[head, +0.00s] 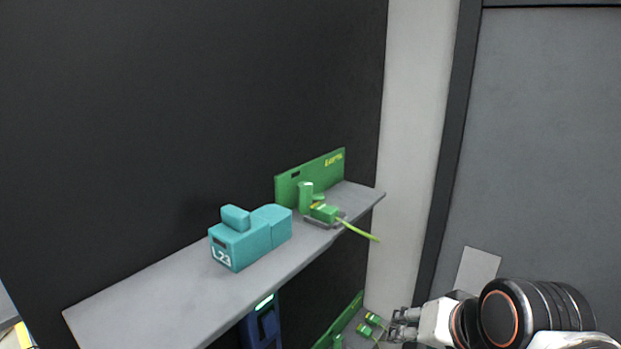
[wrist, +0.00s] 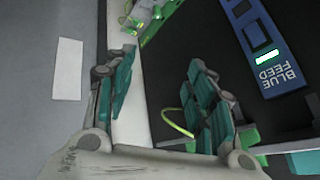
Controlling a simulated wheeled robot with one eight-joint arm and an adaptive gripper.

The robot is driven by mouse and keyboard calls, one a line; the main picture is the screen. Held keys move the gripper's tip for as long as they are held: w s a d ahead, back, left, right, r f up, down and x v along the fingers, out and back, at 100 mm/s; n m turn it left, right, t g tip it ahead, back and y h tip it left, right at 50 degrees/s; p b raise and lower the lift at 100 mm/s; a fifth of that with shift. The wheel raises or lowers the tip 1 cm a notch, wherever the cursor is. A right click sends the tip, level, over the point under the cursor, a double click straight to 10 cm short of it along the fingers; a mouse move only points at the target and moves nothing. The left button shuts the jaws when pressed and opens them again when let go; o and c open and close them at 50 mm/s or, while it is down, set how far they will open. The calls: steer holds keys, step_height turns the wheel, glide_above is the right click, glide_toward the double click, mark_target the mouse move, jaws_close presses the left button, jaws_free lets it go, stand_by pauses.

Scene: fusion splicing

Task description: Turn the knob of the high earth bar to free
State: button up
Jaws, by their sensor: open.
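The high earth bar is a green plate (head: 310,178) marked EARTH, standing at the right end of the upper shelf in the head view. In front of it are an upright green cylinder (head: 305,197) and a small green block (head: 326,213) on a grey base; I cannot tell its knob's setting. A yellow-green wire (head: 360,231) runs from it over the shelf edge. My gripper (head: 403,325) is open and empty, below and right of this bar. In the wrist view, my gripper (wrist: 163,95) has its teal-padded fingers spread; the right one partly hides green parts (wrist: 248,137) and the wire (wrist: 168,117).
A teal box (head: 240,245) marked L23 sits on the upper shelf (head: 150,306). Below are a blue unit (head: 262,325), marked BLUE FEED in the wrist view (wrist: 262,50), and a lower green bar (head: 345,318) with small green parts. A dark panel stands behind.

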steer(key=w+a+r+m+t+y, duration=0.1)
steer(key=w+a+r+m+y, duration=0.4)
steer(key=w+r+m, duration=0.6)
steer(key=m+t+y, duration=0.2)
steer(key=m, duration=1.1)
glide_toward(308, 186)
steer(key=p+x, duration=0.2)
steer(key=x, duration=0.7)
steer(key=c, duration=1.1)
